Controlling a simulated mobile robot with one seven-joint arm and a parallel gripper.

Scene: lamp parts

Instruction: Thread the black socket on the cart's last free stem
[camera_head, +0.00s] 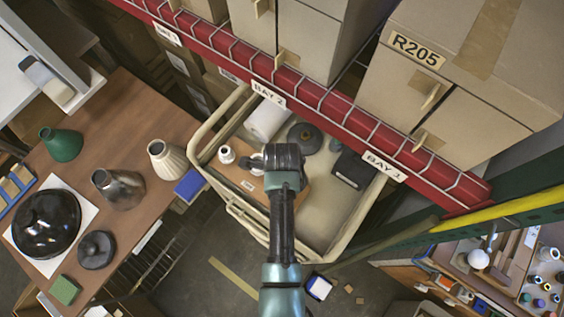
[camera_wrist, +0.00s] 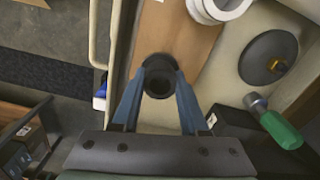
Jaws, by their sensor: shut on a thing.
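My gripper (camera_wrist: 160,88) is shut on the black socket (camera_wrist: 159,72), a short dark ring with an open bore, held between the two blue fingers. In the wrist view it is over the brown board (camera_wrist: 185,30) in the cart. In the head view my gripper (camera_head: 254,164) hangs over the cart (camera_head: 318,215), just right of a white socket (camera_head: 226,154). White round parts also show at the top of the wrist view (camera_wrist: 218,8). I see no bare stem; the socket and fingers hide the board beneath. I cannot tell whether the socket touches anything below.
The cart also holds a dark disc (camera_head: 305,138), a white roll (camera_head: 267,118) and a black box (camera_head: 352,169). A green-handled tool (camera_wrist: 280,128) lies near the box. A red shelf beam (camera_head: 330,105) runs above the cart's far side.

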